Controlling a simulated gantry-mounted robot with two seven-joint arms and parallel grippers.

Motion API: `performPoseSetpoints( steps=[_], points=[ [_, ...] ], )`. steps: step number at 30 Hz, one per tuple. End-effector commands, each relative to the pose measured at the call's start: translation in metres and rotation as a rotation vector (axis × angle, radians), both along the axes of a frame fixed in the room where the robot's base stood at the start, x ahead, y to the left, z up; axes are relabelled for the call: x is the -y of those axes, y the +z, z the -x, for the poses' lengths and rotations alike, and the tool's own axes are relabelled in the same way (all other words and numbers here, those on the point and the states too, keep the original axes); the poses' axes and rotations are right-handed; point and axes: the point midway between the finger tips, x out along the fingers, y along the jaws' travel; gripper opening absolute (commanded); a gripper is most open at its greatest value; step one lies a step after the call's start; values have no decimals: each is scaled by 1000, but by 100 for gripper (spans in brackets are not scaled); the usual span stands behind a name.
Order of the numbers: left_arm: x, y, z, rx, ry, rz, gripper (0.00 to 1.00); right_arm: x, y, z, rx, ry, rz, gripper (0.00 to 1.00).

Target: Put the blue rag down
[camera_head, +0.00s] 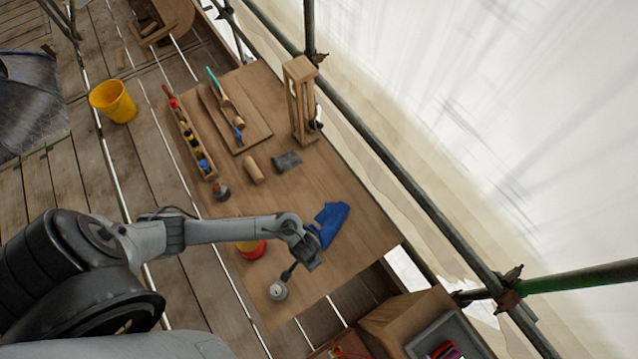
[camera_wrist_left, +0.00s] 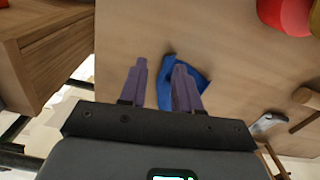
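The blue rag (camera_head: 333,222) lies crumpled on the wooden table (camera_head: 350,262), near its right edge in the head view. My left gripper (camera_head: 312,238) is at the near-left end of the rag, low over the table. In the left wrist view, the two fingers (camera_wrist_left: 160,66) stand apart, with the rag (camera_wrist_left: 192,76) beyond and around the right finger. Some blue shows in the gap between the fingers. The right finger hides part of the rag, and I cannot tell whether it touches the cloth. My right gripper is not in view.
A red and yellow tin (camera_head: 251,250) and a small can (camera_head: 277,292) stand near my left arm. A dark block (camera_head: 286,161), a wooden cylinder (camera_head: 253,170), a tool tray (camera_head: 190,140) and a wooden frame (camera_head: 300,95) are farther up the table. Scaffold rails run along the right.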

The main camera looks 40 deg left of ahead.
Motion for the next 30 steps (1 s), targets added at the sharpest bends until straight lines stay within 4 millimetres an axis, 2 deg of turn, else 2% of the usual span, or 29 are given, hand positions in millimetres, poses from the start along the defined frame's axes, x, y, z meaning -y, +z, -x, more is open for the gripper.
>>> performPoseSetpoints(
  steps=[1,6,24,30],
  points=[
    [-2,-1,-2,1,1,-1,24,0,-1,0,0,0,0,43],
    [-15,-7,-13,1,2,-1,0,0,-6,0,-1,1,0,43],
    [-104,-37,-91,0,3,-1,0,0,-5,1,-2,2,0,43],
    [-102,-58,-89,-1,1,1,0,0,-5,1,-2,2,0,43]
  ],
)
